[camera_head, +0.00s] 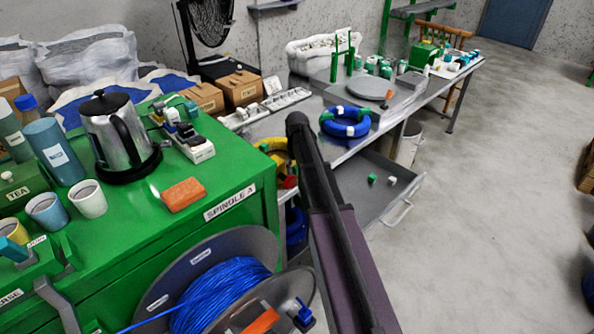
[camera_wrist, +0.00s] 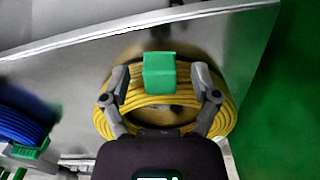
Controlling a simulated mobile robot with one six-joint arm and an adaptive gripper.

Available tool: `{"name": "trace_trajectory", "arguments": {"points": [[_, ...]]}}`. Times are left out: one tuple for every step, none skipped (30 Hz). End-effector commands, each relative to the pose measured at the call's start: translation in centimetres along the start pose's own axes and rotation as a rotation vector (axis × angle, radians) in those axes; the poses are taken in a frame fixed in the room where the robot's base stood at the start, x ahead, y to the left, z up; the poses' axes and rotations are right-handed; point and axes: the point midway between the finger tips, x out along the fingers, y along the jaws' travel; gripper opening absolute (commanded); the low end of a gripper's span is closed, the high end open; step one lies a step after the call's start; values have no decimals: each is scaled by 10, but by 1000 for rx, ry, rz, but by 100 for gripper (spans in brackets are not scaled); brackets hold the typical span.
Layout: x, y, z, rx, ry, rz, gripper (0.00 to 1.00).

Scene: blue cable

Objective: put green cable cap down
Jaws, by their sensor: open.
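In the wrist view a green cable cap (camera_wrist: 160,72) sits at the far edge of a coil of yellow cable (camera_wrist: 150,98). My gripper (camera_wrist: 161,76) is open, with one finger on each side of the cap and a visible gap to each. The cap looks free of the fingers; whether it rests on the coil or just above it I cannot tell. In the head view the yellow coil (camera_head: 275,146) shows partly behind my dark arm, by the green cabinet. My gripper and this cap cannot be made out there.
The green cabinet (camera_head: 130,215) with kettle, mugs and orange block stands left. A blue cable spool (camera_head: 205,295) is on its front. Blue coils (camera_head: 345,121) lie on the workbench. An open drawer (camera_head: 385,205) holds small caps.

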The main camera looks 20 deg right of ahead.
Motion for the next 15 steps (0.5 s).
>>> {"name": "trace_trajectory", "arguments": {"points": [[0, 0, 0, 0, 0, 0, 79], [0, 0, 0, 0, 0, 0, 79], [0, 0, 0, 0, 0, 0, 79], [0, 0, 0, 0, 0, 0, 79], [0, 0, 0, 0, 0, 0, 79], [0, 0, 0, 0, 0, 0, 73], [0, 0, 0, 0, 0, 0, 64], [0, 0, 0, 0, 0, 0, 55], [0, 0, 0, 0, 0, 0, 44], [0, 0, 0, 0, 0, 0, 37], [0, 0, 0, 0, 0, 0, 29], [0, 0, 0, 0, 0, 0, 20], [0, 0, 0, 0, 0, 0, 19], [0, 0, 0, 0, 0, 0, 19], [0, 0, 0, 0, 0, 0, 19]]}}
